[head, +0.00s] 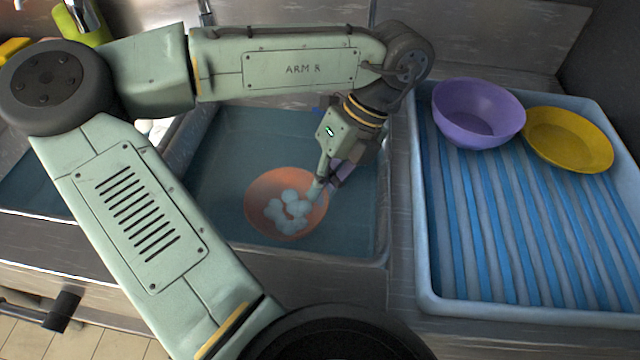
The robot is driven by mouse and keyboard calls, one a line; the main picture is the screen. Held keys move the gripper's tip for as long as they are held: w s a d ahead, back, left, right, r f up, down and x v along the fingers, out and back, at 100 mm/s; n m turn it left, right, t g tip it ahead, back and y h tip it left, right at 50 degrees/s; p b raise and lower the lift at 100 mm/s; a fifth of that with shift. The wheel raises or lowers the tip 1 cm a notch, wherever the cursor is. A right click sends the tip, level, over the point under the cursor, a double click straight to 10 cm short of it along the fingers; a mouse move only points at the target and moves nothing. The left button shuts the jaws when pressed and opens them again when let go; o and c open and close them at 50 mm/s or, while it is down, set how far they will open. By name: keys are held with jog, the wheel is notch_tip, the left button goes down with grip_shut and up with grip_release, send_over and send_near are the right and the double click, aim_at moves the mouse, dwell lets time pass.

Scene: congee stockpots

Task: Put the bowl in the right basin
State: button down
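An orange bowl (262,190) sits low in the right basin (225,130), within the bluish water, with its opening up. White foam-like clumps (287,212) show over its inside. My gripper (325,190) reaches down into the right basin, with its tips at the bowl's right rim. The fingers partly overlap the rim in this view; I cannot tell whether they are closed on it or touch it. The left basin (35,185) shows only in part behind my arm.
Right of the basins, a pale tray (425,240) with a blue striped bottom holds a purple bowl (478,110) and a yellow bowl (568,138) at its back. Its front is clear.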

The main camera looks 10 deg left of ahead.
jog(key=c, duration=2.3)
grip_release()
jog(key=shift+f, duration=0.15)
jog(key=o, duration=0.5)
jog(key=p+v, duration=0.1)
jog(key=v, duration=1.1)
jog(key=shift+r, duration=0.2)
